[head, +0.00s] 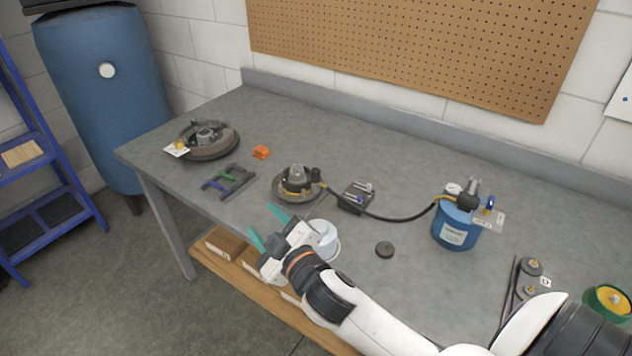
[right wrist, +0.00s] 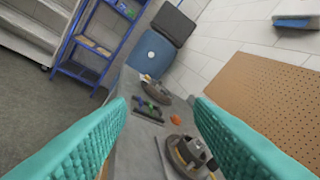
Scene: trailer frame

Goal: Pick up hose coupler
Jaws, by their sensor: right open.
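A black hose (head: 385,217) runs from a blue canister (head: 457,226) to a round brake assembly (head: 290,188) on the grey bench. A small brass-coloured coupler (head: 318,178) is at the hose's left end, at the brake assembly's right side. The brake assembly also shows low in the right wrist view (right wrist: 186,152); I cannot make out the coupler clearly there. My right gripper (head: 267,227) is open and empty, with teal fingers, over the bench's front edge, in front and left of the brake assembly. Its fingers frame the right wrist view (right wrist: 161,105). My left gripper is not in view.
A second brake assembly (head: 207,141), an orange piece (head: 261,152) and a dark frame (head: 228,181) lie on the left of the bench (head: 350,137). A white container (head: 325,238) stands beside my right gripper.

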